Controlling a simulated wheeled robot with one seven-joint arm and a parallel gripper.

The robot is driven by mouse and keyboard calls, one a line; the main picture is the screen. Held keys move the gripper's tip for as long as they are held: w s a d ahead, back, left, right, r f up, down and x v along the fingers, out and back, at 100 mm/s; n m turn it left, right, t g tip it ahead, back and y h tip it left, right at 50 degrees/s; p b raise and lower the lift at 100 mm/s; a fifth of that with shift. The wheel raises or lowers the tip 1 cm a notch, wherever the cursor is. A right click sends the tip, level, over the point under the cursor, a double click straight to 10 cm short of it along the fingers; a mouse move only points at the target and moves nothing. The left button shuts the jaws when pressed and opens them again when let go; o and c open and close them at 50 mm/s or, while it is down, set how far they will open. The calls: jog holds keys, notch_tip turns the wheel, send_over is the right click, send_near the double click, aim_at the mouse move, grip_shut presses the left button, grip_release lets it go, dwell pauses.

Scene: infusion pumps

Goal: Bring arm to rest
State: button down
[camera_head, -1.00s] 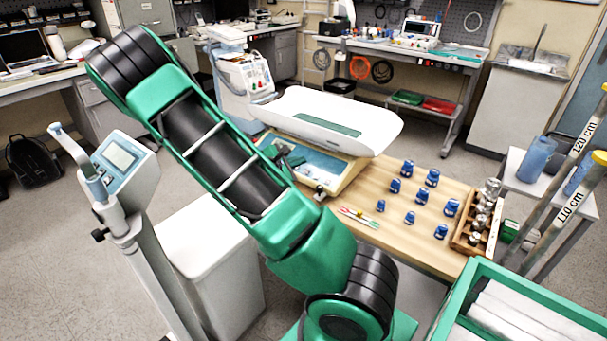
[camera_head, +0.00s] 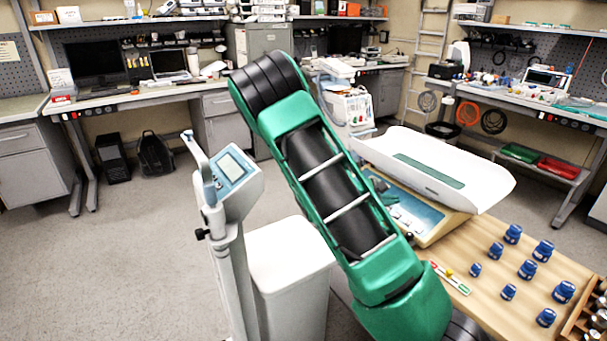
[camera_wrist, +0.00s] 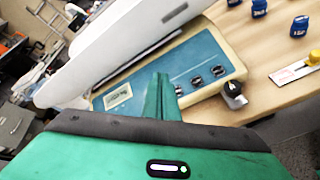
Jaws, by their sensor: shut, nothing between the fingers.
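My green and black arm (camera_head: 335,185) stands raised and bent in the middle of the head view. Its forearm slopes down to the right, in front of the baby scale. My gripper (camera_wrist: 163,80) shows in the wrist view as green fingers pressed together, with nothing between them. The fingers point at the blue control panel (camera_wrist: 190,62) of the scale; I cannot tell how far above it they are. In the head view the gripper is mostly hidden behind the forearm.
The white scale tray (camera_head: 435,172) lies close to my arm. Several blue weights (camera_head: 527,269) stand on the wooden table (camera_head: 480,317). A column with a display (camera_head: 232,170) and a white cabinet (camera_head: 290,262) stand left of my arm. The floor farther left is clear.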

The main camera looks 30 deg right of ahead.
jog(key=s+a+r+m+g+y, duration=0.1)
jog(key=s+a+m+g+y, duration=0.15)
jog(key=s+m, duration=0.3)
jog(key=s+a+m+g+y, duration=0.1)
jog(key=s+a+m+y, duration=0.35)
jog(key=s, duration=0.25)
jog(key=s+a+r+m+y, duration=0.3)
jog(key=s+a+r, duration=0.2)
jog(key=s+a, duration=0.2)
jog(key=s+a+r+m+t+y, duration=0.1)
jog(key=s+a+r+m+y, duration=0.2)
jog(key=s+a, duration=0.4)
notch_tip(320, 180, up, 3)
jog(key=shift+s+a+f+m+y, duration=0.2)
jog(key=shift+s+a+m+y, duration=0.15)
jog(key=shift+a+m, duration=0.65)
